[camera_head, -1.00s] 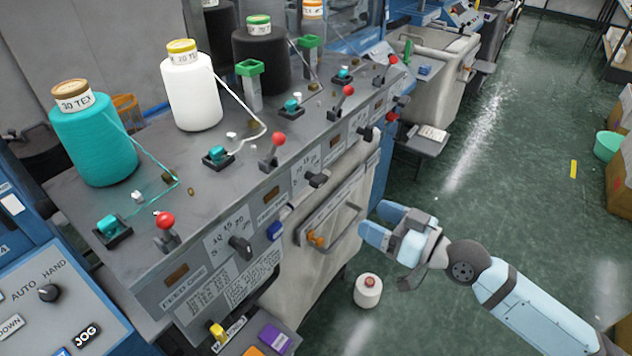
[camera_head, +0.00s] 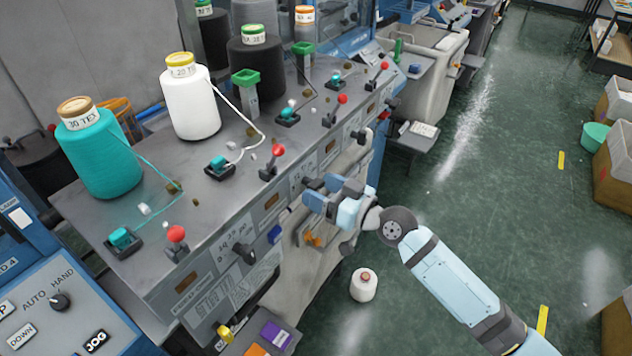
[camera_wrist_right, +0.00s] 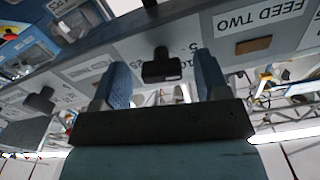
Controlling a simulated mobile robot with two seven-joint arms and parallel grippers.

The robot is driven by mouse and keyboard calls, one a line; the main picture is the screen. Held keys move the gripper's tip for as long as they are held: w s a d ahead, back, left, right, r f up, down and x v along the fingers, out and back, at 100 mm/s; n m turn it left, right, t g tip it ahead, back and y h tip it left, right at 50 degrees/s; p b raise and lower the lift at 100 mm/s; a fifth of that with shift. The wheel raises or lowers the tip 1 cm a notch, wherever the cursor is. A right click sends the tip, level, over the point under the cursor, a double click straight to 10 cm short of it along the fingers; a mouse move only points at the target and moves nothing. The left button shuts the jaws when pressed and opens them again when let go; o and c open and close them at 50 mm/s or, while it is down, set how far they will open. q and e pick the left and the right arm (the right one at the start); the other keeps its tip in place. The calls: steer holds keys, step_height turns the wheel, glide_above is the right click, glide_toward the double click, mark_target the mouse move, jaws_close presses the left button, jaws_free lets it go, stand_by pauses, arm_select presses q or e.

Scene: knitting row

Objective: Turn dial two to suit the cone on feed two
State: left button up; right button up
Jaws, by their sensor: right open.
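The white cone (camera_head: 190,103) with a yellow top stands second from the front on the machine top. Dial two (camera_head: 313,184), a black knob on the front panel, is partly hidden by my right gripper (camera_head: 328,192). In the right wrist view dial two (camera_wrist_right: 162,67) sits between the two blue fingertips, beside the FEED TWO label (camera_wrist_right: 250,18). My right gripper (camera_wrist_right: 163,82) is open around the knob's sides, with gaps visible. The dial's scale is mostly hidden. My left gripper is not in view.
A teal cone (camera_head: 101,153) stands on the nearer feed, with dial one (camera_head: 245,254) below it. Red-topped levers (camera_head: 274,160) stand along the front edge. A small white cone (camera_head: 363,285) is on the floor. The green floor to the right is mostly clear.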

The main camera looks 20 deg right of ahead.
steer(key=shift+w+a, duration=0.45)
steer(key=shift+w, duration=0.2)
steer(key=c, duration=0.9)
